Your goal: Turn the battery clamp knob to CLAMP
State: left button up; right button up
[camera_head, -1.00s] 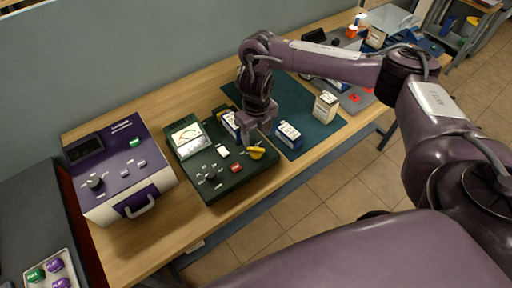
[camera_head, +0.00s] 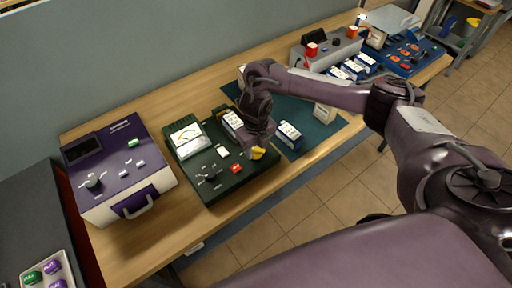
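My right gripper (camera_head: 256,146) is down at the knob, reaching from above and behind. Its fingertips overlap the knob and are too small and hidden to show whether they grip it. A blue and white battery (camera_head: 232,122) lies at the tester's back edge, partly behind the gripper. My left gripper is not in view.
A purple device (camera_head: 120,170) with a handle stands left of the tester. Another blue battery (camera_head: 289,134) and a cream box (camera_head: 324,113) are on the green mat (camera_head: 303,147). A grey device (camera_head: 323,54) and a blue tray (camera_head: 419,59) stand farther back right.

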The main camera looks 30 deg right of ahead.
jog(key=c, duration=0.5)
jog(key=shift+m, duration=0.3)
jog(key=m+p, duration=0.1)
jog(key=m, duration=0.2)
jog(key=m+p, duration=0.1)
jog(key=m, duration=0.3)
jog(key=shift+r, duration=0.1)
jog(key=m+p, duration=0.3)
jog(key=m, duration=0.2)
jog(key=shift+m, duration=0.3)
jog(key=m+p, duration=0.3)
jog(key=m, duration=0.1)
jog(key=shift+m, duration=0.3)
